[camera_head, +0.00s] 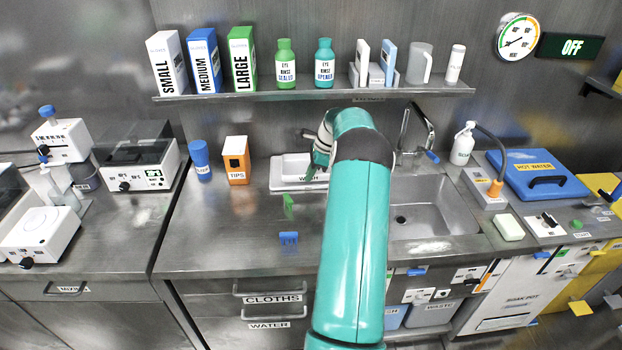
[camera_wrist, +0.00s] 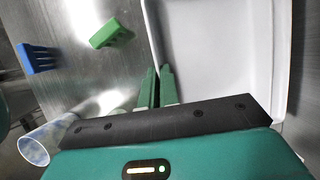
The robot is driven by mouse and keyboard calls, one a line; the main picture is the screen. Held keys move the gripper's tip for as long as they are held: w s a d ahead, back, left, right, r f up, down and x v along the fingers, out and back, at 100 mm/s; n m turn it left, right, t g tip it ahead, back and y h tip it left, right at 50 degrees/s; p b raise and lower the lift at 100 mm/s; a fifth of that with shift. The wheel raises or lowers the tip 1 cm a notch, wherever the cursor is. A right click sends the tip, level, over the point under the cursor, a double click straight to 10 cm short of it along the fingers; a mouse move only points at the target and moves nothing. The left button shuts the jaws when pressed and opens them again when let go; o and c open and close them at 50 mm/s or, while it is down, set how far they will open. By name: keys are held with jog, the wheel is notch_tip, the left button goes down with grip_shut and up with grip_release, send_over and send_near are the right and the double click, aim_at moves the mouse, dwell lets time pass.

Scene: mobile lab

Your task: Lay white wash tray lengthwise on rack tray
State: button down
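The white wash tray (camera_head: 291,168) sits on the counter left of the sink, with a label reading WASH at its front. My arm hides its right part. In the wrist view the tray (camera_wrist: 225,50) fills the right side, empty inside. My gripper (camera_head: 318,168) is at the tray, partly hidden by my arm. In the wrist view its green fingers (camera_wrist: 157,84) are close together at the tray's left wall, one outside and one inside, with the rim between them. I cannot pick out a rack tray for sure; a small white holder (camera_head: 376,76) stands on the shelf.
A green block (camera_head: 288,206) and a blue piece (camera_head: 289,240) lie on the counter near the tray. An orange TIPS box (camera_head: 237,160) and a blue-capped cup (camera_head: 202,158) stand to the left. The sink (camera_head: 430,217) and faucet (camera_head: 420,130) are to the right.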

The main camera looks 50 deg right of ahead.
jog(key=w+d, duration=0.2)
jog(key=d, duration=0.1)
jog(key=w+d, duration=0.1)
jog(key=shift+w+d+f, duration=0.15)
jog(key=shift+w+f, duration=0.2)
jog(key=shift+f, duration=1.45)
jog(key=c, duration=1.6)
grip_release()
jog(key=shift+o, duration=0.2)
jog(key=shift+s, duration=0.1)
jog(key=v, duration=0.3)
jog(key=s+d, duration=0.6)
jog(key=s, duration=0.1)
jog(key=shift+s+d+f, duration=0.1)
jog(key=shift+s+d, duration=0.2)
jog(key=shift+d, duration=0.05)
jog(key=shift+s+d, duration=0.5)
jog(key=shift+s, duration=0.25)
